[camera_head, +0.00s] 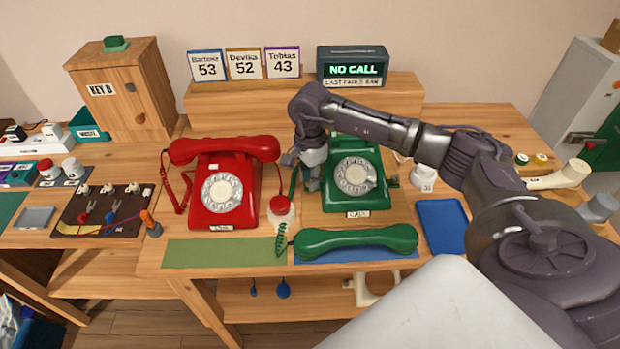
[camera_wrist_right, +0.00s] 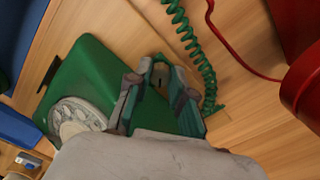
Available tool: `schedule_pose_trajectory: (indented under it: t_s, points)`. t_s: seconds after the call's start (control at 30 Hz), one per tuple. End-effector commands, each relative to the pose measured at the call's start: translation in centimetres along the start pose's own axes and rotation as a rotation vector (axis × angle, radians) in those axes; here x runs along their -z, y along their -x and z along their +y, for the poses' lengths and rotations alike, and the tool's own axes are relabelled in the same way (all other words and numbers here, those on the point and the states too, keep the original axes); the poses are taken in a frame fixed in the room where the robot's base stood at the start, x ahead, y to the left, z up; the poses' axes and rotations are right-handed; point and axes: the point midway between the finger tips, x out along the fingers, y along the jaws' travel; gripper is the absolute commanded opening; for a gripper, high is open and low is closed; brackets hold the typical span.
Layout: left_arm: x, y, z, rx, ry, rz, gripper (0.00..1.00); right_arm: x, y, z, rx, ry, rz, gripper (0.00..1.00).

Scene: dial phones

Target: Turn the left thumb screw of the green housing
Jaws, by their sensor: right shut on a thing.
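The green housing (camera_head: 379,198) is a dial phone body with a pale dial (camera_head: 356,175), standing right of centre on the desk. My right gripper (camera_head: 311,182) is at its left side, pointing down. In the right wrist view the green housing (camera_wrist_right: 88,75) lies under the two fingers of my right gripper (camera_wrist_right: 156,78), which straddle its side edge. The fingers are shut on the left thumb screw, which is itself mostly hidden between them. My left gripper is in neither view.
The green handset (camera_head: 356,240) lies in front on a blue mat. A coiled green cord (camera_wrist_right: 195,45) runs close to the gripper. The red phone (camera_head: 223,185) stands to the left. A blue tray (camera_head: 441,226) lies to the right. A dark display (camera_head: 353,66) reads "NO CALL".

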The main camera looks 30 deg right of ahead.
Motion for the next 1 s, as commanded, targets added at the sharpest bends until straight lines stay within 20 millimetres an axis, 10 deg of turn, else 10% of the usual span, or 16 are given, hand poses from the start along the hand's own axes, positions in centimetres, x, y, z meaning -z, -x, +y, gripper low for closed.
schedule_pose_trajectory:
  t_s: [0.27, 0.3, 0.43, 1.0]
  points:
    - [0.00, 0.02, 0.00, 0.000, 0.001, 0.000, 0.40, 0.01, 0.04, -0.02, 0.001, 0.000, 0.000, 0.00]
    - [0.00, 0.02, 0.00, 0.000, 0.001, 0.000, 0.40, 0.01, 0.04, -0.02, 0.001, -0.001, 0.000, 0.27]
    - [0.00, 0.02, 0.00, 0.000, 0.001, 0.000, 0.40, 0.01, 0.03, -0.02, 0.001, -0.001, 0.000, 0.47]
    - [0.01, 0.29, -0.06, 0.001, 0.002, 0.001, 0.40, 0.03, 0.07, 0.06, -0.002, -0.016, 0.001, 0.47]
